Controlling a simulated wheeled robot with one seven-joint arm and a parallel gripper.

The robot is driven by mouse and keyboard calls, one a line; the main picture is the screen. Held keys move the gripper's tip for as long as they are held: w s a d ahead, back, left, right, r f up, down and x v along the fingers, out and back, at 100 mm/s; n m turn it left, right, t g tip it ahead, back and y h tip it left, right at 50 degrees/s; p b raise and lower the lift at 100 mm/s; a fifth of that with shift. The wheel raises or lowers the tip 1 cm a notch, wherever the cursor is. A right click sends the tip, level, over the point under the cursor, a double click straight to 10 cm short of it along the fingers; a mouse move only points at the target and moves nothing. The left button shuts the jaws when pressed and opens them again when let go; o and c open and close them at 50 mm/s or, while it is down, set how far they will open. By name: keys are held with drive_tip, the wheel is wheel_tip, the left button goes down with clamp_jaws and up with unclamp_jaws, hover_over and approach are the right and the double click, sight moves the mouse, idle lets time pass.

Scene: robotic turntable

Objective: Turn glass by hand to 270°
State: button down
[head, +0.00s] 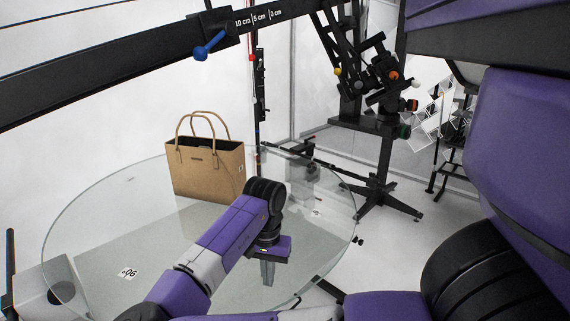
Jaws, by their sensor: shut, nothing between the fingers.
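The round glass plate (100,235) of the turntable spans the left and middle of the head view. It is clear, with small labels near its rim. The label at the front left (127,273) seems to read 90° upside down; the others are too small to read. A brown paper bag (205,170) with two handles stands upright on the glass toward the back. My gripper (267,281) points down over the right front part of the glass, in front and to the right of the bag. It is shut and empty. I cannot tell whether its fingertips touch the glass.
A black beam with a blue knob (201,53) crosses above the glass. A black camera stand (382,165) stands behind, to the right. A white box-like object (62,285) sits at the lower left near the rim. The glass left of the bag is clear.

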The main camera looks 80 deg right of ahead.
sight(232, 297)
drive_tip(key=shift+w+a, duration=0.85)
drive_tip(key=shift+w, duration=0.1)
drive_tip(key=shift+w+a, duration=0.15)
drive_tip(key=shift+w+a+f, duration=0.1)
drive_tip(key=shift+w+a, duration=0.95)
drive_tip(key=shift+w, duration=0.3)
drive_tip(key=shift+w+a+p, duration=0.2)
drive_tip(key=shift+w+a, duration=0.3)
drive_tip(key=shift+w, duration=0.25)
drive_tip(key=shift+w+a+p, duration=0.15)
drive_tip(key=shift+w+a, duration=0.35)
drive_tip(key=shift+w, duration=0.2)
drive_tip(key=shift+w+a, duration=0.45)
drive_tip(key=shift+w, duration=0.35)
drive_tip(key=shift+w+a, duration=0.4)
drive_tip(key=shift+w, duration=0.4)
drive_tip(key=shift+w+a+f, duration=0.1)
drive_tip(key=shift+w+a, duration=0.35)
drive_tip(key=shift+w, duration=0.35)
drive_tip(key=shift+w+a+f, duration=0.1)
drive_tip(key=shift+w+a, duration=0.3)
drive_tip(key=shift+w, duration=0.35)
